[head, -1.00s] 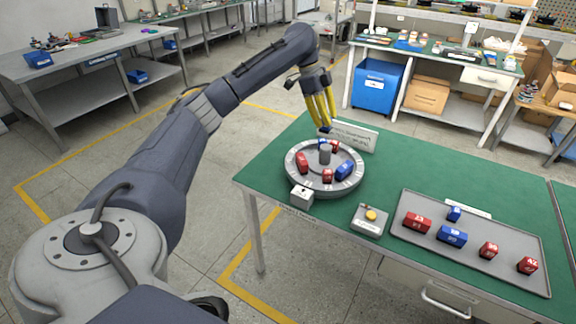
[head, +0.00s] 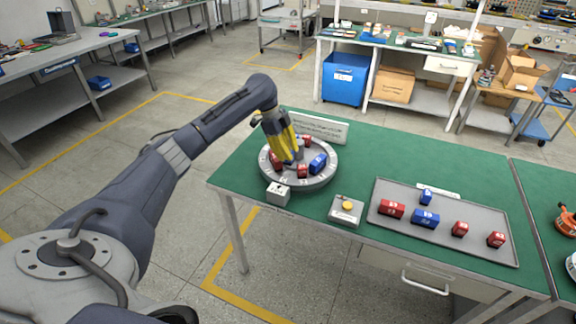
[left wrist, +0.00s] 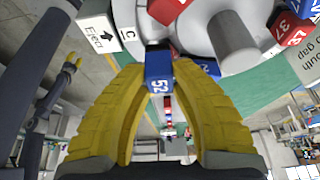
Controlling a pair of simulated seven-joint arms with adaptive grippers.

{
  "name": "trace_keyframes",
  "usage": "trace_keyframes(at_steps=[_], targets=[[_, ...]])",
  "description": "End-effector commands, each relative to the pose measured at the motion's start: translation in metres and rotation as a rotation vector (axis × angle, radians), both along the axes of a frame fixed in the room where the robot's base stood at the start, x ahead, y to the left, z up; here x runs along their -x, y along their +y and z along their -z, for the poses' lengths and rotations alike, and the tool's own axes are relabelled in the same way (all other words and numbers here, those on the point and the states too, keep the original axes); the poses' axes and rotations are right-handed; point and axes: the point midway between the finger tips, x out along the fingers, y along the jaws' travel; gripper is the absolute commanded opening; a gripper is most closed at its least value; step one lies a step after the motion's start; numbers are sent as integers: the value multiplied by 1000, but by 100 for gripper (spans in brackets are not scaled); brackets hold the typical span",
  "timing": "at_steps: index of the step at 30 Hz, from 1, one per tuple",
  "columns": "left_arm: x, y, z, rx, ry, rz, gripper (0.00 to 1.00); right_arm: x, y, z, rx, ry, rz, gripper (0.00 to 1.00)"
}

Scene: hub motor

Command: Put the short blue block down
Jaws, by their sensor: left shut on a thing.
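My left gripper (head: 290,157) is low over the round grey turntable (head: 325,176), beside its central hub. In the left wrist view its yellow fingers (left wrist: 158,85) are shut on a short blue block (left wrist: 158,72) marked 52. In the head view the fingers hide this block. In the wrist view it appears near the hub (left wrist: 233,36); I cannot tell whether it touches the turntable. Around the hub stand a longer blue block (head: 318,163) and red blocks (head: 277,160), (head: 302,171), (head: 307,141). My right gripper is out of view.
A grey tray (head: 480,212) on the right holds several red and blue blocks, including a small blue block (head: 426,196). A box with a yellow button (head: 346,209) and a small white box (head: 278,194) stand at the table's front. A sign (head: 320,129) stands behind the turntable.

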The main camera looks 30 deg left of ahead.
Motion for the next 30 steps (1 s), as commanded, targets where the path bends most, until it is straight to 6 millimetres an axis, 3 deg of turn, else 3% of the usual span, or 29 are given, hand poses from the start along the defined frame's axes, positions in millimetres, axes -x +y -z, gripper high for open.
trace_keyframes(at_steps=[11, 21, 30], targets=[[0, 0, 20, 2, 0, -1, 0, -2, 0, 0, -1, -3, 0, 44], [0, 0, 56, 1, 0, -1, 0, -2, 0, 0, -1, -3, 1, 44], [0, 0, 57, 0, -1, 0, 0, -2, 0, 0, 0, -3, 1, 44]])
